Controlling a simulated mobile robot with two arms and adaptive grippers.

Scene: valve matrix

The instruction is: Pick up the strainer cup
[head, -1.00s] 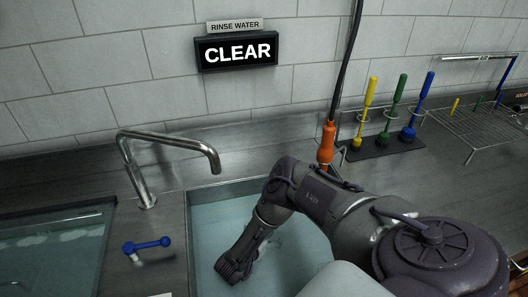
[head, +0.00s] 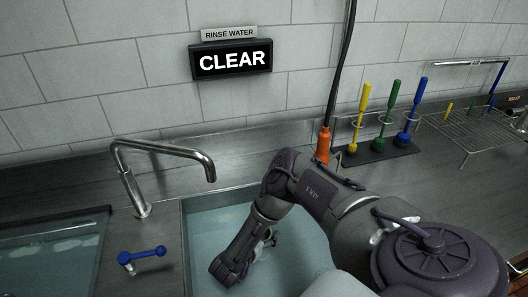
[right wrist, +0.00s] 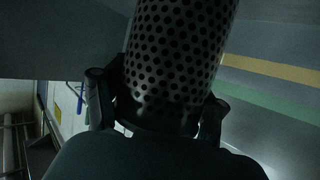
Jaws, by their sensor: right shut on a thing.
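The strainer cup (right wrist: 180,55) is a dark metal cylinder with rows of round holes; it fills the upper middle of the right wrist view. My right gripper (right wrist: 155,112) is shut on it, with one finger on each side near its solid lower band. In the head view my right gripper (head: 231,268) points down over the rinse sink (head: 205,225), which holds pale blue water. I cannot make out the cup in the head view. My left gripper is in neither current view.
A curved faucet (head: 165,150) and a blue-handled valve (head: 142,255) are left of the sink. An orange hanging sprayer (head: 323,145), upright brushes (head: 385,120) and a wire rack (head: 475,130) stand at right. A lit sign (head: 232,60) reads CLEAR.

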